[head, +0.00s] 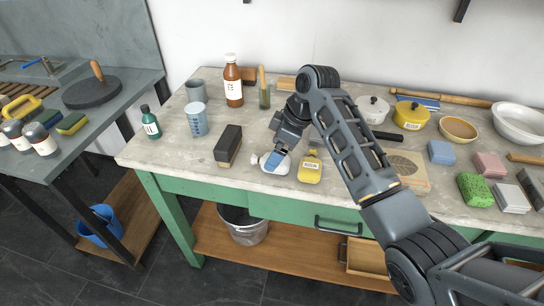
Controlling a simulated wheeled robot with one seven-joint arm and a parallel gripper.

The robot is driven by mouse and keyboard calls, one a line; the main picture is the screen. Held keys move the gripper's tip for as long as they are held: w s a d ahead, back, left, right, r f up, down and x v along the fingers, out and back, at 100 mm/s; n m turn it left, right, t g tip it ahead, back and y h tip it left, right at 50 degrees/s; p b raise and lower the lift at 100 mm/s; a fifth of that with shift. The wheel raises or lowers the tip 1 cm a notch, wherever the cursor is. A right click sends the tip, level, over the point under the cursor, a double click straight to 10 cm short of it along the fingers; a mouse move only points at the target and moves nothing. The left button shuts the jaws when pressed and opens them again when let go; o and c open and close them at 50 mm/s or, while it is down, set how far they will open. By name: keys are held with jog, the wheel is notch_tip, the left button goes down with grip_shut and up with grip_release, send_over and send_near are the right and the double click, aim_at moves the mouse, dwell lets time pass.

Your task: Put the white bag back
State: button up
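The white bag (281,168) lies on the worktable near its front edge, in the middle of the head view. It seems to lie on its side, with a small pale end at the left. My gripper (273,161) points down right over the bag, and its blue fingers cover part of it. I cannot tell whether the fingers are closed on the bag or only in front of it. A yellow bag (310,168) with a label stands just right of the white bag.
A dark block (228,146) stands to the left. A measuring cup (196,119), a green bottle (151,122) and a brown bottle (233,82) stand farther left and back. Pots, bowls, sponges and blocks crowd the right side. A metal bucket (243,226) sits on the lower shelf.

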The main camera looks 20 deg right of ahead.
jog(key=v, duration=0.8)
jog(key=shift+r, duration=0.1)
